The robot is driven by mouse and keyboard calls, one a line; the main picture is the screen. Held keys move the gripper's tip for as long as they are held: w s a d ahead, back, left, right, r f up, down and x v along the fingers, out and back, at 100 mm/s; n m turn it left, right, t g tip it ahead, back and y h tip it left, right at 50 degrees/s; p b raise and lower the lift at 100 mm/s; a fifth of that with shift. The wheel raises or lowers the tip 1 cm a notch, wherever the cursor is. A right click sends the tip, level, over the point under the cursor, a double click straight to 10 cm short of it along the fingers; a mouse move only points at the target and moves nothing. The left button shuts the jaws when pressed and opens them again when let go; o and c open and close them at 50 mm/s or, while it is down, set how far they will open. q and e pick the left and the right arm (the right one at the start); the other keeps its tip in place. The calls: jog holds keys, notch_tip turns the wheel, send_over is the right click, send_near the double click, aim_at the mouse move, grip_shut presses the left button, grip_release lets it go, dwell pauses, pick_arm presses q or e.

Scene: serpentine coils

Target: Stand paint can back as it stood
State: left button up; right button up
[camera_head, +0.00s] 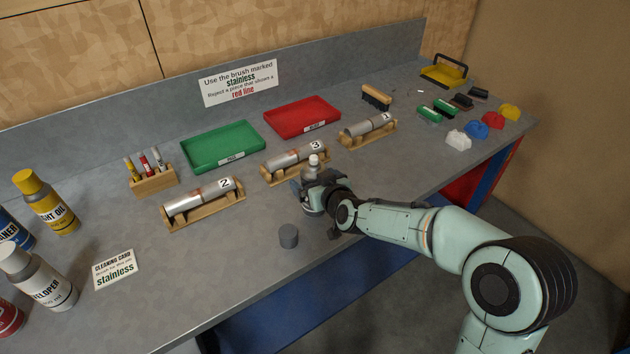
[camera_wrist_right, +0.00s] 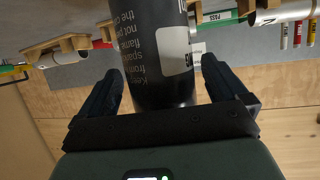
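A dark grey spray can with pale printed text (camera_wrist_right: 158,50) stands between the fingers of my right gripper (camera_wrist_right: 163,68) in the right wrist view, which is upside down. A narrow gap shows beside the can at the right finger, so the fingers look open around it. In the head view its pale top (camera_head: 314,161) points up and it looks upright on the bench; my right gripper (camera_head: 314,190) hides much of its body. A loose grey cap (camera_head: 288,236) stands on the bench in front. My left gripper is not in view.
Wooden cradles with metal tubes stand behind, the nearest marked 3 (camera_head: 295,160) and 2 (camera_head: 203,202). Green (camera_head: 222,147) and red (camera_head: 302,117) trays lie at the back. Several bottles, one yellow-capped (camera_head: 46,203), stand at left near a cleaning card (camera_head: 115,268). Bench around the cap is clear.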

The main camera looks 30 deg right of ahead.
jog(key=shift+r, duration=0.15)
jog(key=b+v, duration=0.2)
jog(key=v, duration=1)
jog(key=shift+r, duration=0.1)
